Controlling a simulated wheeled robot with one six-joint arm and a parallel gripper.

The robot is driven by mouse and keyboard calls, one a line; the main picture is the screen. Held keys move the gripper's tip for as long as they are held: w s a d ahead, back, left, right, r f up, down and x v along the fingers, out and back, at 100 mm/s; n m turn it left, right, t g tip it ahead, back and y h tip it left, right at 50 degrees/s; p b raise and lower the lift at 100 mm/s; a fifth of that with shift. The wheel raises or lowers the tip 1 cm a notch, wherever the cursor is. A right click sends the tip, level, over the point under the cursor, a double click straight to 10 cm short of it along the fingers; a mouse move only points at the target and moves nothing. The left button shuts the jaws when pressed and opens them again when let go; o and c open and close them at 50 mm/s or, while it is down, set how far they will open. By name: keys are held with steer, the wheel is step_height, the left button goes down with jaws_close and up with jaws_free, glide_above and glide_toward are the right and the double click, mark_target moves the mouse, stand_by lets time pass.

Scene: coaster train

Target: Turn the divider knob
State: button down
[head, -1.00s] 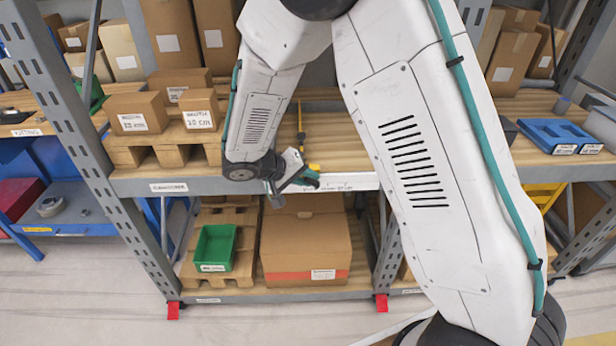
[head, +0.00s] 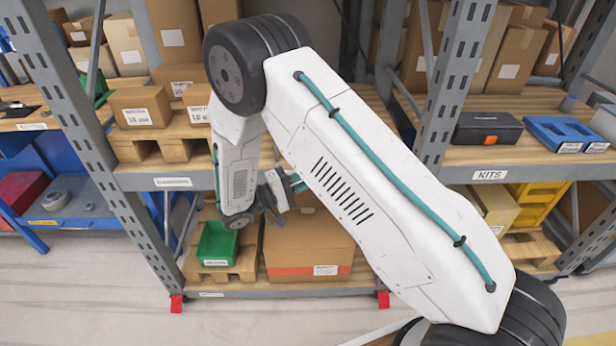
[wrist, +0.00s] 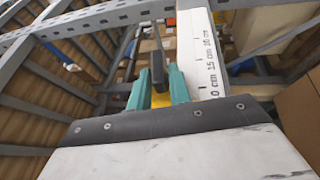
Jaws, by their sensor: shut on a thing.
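In the wrist view my gripper's teal fingers (wrist: 157,88) are shut on a narrow black piece, which I take for the divider knob (wrist: 158,68). A yellow part (wrist: 160,100) shows low between the fingers. A white scale strip with centimetre marks (wrist: 202,60) runs just right of the fingers. In the head view my gripper (head: 296,184) is at the front edge of the middle shelf, partly behind my own arm. The knob is hidden there, and its turn angle cannot be told.
Below are a green bin (head: 217,243) and a large carton (head: 308,247) on the lower shelf. Small cartons (head: 138,107) stand on a pallet at the left. A dark case (head: 487,128) and blue trays (head: 567,134) lie at the right. Grey uprights (head: 455,80) flank my arm.

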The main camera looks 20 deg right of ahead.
steer(key=shift+d+f+n+h, duration=0.1)
steer(key=shift+f+n+h, duration=0.1)
steer(key=shift+n+h, duration=0.4)
stand_by(0.3)
steer(key=c, duration=1.4)
jaws_free()
steer(key=shift+c, duration=0.2)
steer(key=v, duration=0.7)
steer(key=shift+s+a+f, duration=0.15)
steer(key=shift+a+f, duration=0.15)
steer(key=shift+a, duration=0.05)
